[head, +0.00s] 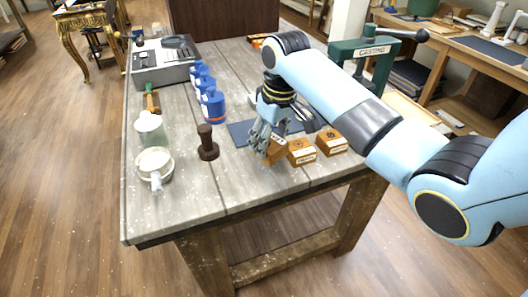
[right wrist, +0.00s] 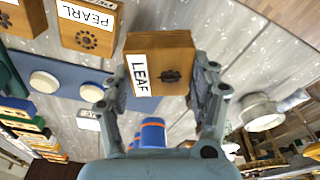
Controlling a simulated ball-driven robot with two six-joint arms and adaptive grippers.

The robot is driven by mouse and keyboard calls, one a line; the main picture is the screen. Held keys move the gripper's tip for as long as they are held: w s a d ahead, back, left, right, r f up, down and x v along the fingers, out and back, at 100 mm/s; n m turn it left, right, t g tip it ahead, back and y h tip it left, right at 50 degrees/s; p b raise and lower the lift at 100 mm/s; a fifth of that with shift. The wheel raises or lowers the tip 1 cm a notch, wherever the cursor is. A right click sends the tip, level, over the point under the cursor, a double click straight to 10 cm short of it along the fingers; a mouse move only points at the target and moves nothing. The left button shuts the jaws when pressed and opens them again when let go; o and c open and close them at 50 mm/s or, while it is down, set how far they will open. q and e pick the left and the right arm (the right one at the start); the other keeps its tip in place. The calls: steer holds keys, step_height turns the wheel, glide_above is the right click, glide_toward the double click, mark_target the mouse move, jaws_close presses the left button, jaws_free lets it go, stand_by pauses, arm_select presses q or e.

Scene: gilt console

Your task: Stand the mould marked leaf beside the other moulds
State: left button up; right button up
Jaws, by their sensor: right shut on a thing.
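The mould marked LEAF (right wrist: 160,66) is a wooden block with a white label and a dark leaf pattern. My right gripper (right wrist: 163,90) is shut on it, one finger on each side. In the head view the right gripper (head: 268,148) is at the front of the table, and the leaf mould (head: 274,152) shows partly behind its fingers. Two other wooden moulds (head: 301,151) (head: 331,142) stand in a row just to its right. In the right wrist view one is labelled PEARL (right wrist: 90,25). I cannot tell whether the leaf mould touches the table. My left gripper is not in view.
A dark wooden stamp (head: 207,143) stands left of the gripper. Blue containers (head: 213,105) stand behind it. A white dish (head: 154,163) and a jar (head: 149,127) are at the left edge. A blue mat (head: 241,132) lies behind the moulds.

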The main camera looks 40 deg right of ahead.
mark_target(271, 145)
steer(key=shift+w+a+f, duration=0.4)
steer(key=shift+w+f, duration=0.05)
steer(key=shift+f, duration=0.05)
step_height(271, 145, down, 3)
steer(key=shift+f, duration=0.45)
steer(key=o, duration=1.2)
steer(key=shift+f, duration=0.15)
steer(key=r, duration=0.4)
steer(key=s+r, duration=0.1)
steer(key=r, duration=0.7)
steer(key=shift+s+d+r, duration=0.1)
steer(key=shift+s, duration=0.3)
